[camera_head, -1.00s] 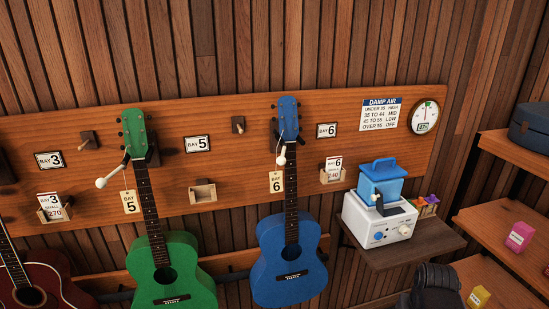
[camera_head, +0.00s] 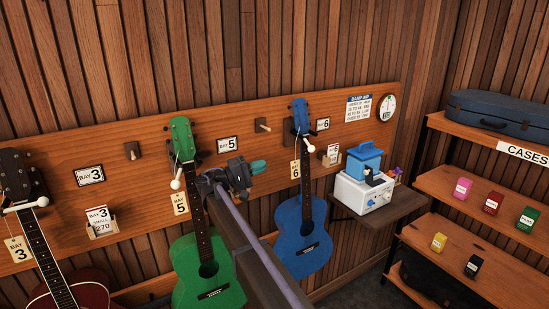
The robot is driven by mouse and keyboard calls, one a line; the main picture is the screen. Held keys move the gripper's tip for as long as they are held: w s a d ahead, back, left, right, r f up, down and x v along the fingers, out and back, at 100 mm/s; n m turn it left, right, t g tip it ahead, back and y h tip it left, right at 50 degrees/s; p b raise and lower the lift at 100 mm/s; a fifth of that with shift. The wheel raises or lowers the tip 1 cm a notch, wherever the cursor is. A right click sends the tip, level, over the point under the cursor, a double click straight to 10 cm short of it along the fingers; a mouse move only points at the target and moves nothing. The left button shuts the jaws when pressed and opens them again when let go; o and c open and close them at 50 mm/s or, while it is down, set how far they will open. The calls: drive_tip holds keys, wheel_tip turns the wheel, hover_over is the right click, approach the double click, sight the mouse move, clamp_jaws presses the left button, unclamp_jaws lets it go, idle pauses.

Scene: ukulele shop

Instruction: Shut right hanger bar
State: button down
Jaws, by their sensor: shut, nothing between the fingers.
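The blue ukulele (camera_head: 302,238) hangs at bay 6 on the right, its neck upright in a wall hanger. A thin bar with a small pale knob (camera_head: 297,143) shows by its neck; it is too small to tell how the bar sits. The green ukulele (camera_head: 203,270) hangs at bay 5, with a white-knobbed bar (camera_head: 176,184) angled at its left. My gripper (camera_head: 258,167) is shut and empty, between the green and blue necks, left of the blue ukulele and apart from its bar in the picture. My arm hides part of the board and of the green body.
A red-brown ukulele (camera_head: 77,296) hangs at the left, a white-knobbed bar (camera_head: 22,206) across its neck. A white machine (camera_head: 360,194) with a blue tank stands on a small shelf at right. Case shelves (camera_head: 480,184) stand farther right. Bay cards, tags and wooden pegs line the board.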

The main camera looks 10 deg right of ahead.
drive_tip(key=p, duration=0.3)
approach(308, 144)
drive_tip(key=s+d, duration=0.1)
drive_tip(key=d, duration=0.5)
drive_tip(key=shift+s+d+r, duration=0.25)
drive_tip(key=shift+r, duration=0.15)
drive_tip(key=shift+s, duration=0.1)
